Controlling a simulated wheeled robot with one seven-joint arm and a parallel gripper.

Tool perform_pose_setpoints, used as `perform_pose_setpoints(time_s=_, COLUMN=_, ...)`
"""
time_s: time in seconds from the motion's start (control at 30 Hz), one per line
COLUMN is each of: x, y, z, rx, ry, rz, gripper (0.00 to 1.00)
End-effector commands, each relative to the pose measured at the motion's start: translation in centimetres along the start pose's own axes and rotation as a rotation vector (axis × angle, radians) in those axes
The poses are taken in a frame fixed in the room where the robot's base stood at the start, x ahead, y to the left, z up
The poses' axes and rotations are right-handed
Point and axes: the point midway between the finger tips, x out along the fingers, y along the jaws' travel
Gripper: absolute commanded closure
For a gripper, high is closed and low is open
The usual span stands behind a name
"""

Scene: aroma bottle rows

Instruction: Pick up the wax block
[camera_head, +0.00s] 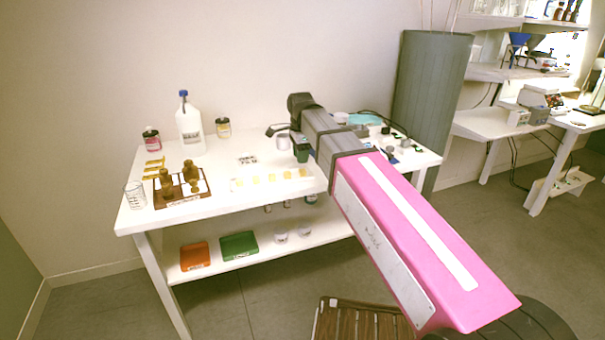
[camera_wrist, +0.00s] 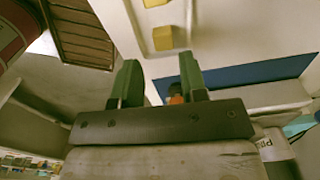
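Several small yellow wax blocks (camera_head: 271,178) sit in a row on a white strip near the front of the white table. Two of them show in the wrist view, one (camera_wrist: 163,37) just beyond my fingertips and another at the top edge. My gripper (camera_wrist: 160,80) has two green fingers spread apart, with no block between them. A small orange and dark thing shows behind the gap, too hidden to name. In the head view my gripper (camera_head: 301,153) is over the table, behind the right end of the row; my arm hides part of that area.
A wooden rack with brown bottles (camera_head: 181,188), a glass beaker (camera_head: 135,194) and a white jug (camera_head: 190,128) stand on the table's left. Jars and cables crowd the right. The lower shelf holds an orange tray (camera_head: 194,256) and a green tray (camera_head: 239,246).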

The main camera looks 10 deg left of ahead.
Motion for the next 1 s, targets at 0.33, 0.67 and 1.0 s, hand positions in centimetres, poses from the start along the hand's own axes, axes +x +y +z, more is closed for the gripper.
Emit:
perform_pose_setpoints(time_s=0.33, x=2.4, y=-0.1, z=0.0, rx=-0.001, ry=0.0, rz=0.001, gripper=0.61)
perform_pose_setpoints(time_s=0.67, x=6.0, y=-0.3, z=0.0, rx=-0.001, ry=0.0, rz=0.0, gripper=0.61)
perform_pose_setpoints(time_s=1.0, x=6.1, y=-0.3, z=0.0, rx=-0.001, ry=0.0, rz=-0.001, gripper=0.96)
